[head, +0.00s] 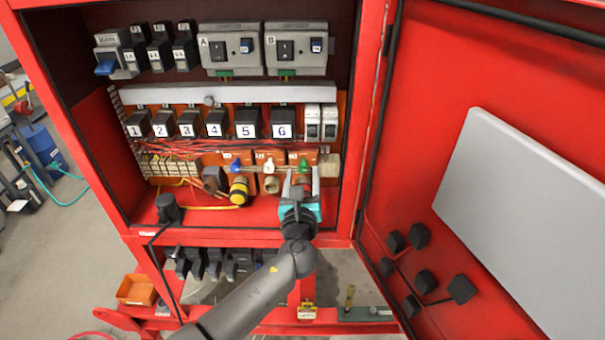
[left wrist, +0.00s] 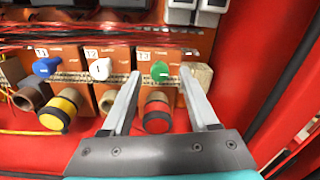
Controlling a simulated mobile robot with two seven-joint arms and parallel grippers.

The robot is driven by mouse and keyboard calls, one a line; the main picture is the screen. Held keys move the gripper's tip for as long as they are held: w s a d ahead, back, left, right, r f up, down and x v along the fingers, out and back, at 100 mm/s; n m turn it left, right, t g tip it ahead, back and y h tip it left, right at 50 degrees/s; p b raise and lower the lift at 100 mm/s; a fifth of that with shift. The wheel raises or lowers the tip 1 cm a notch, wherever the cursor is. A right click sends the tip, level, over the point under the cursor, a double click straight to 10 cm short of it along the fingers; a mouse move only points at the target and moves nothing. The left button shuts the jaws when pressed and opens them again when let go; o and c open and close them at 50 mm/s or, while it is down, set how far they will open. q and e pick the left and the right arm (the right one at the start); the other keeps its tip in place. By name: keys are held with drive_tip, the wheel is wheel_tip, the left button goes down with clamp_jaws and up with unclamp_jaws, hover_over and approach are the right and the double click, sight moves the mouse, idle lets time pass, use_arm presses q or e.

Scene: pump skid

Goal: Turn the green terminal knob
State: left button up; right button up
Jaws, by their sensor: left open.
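The green terminal knob (head: 304,165) sits on an orange terminal block low in the red cabinet, the rightmost of three small knobs. In the left wrist view the two fingertips of my left gripper (left wrist: 160,76) lie on either side of the knob, with a gap on each side. How deep the tips reach around it I cannot tell. My right gripper is not in view.
A blue knob (left wrist: 46,66) and a white knob (left wrist: 100,69) sit to the left. A red-capped fitting (left wrist: 157,115) lies below the green knob, between the fingers. A yellow-capped fitting (head: 239,190) is further left. The open red door (head: 440,110) stands at the right.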

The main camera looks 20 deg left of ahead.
use_arm(q)
drive_tip(key=shift+w+a, duration=0.15)
drive_tip(key=shift+w, duration=0.3)
drive_tip(key=shift+c, duration=0.3)
clamp_jaws()
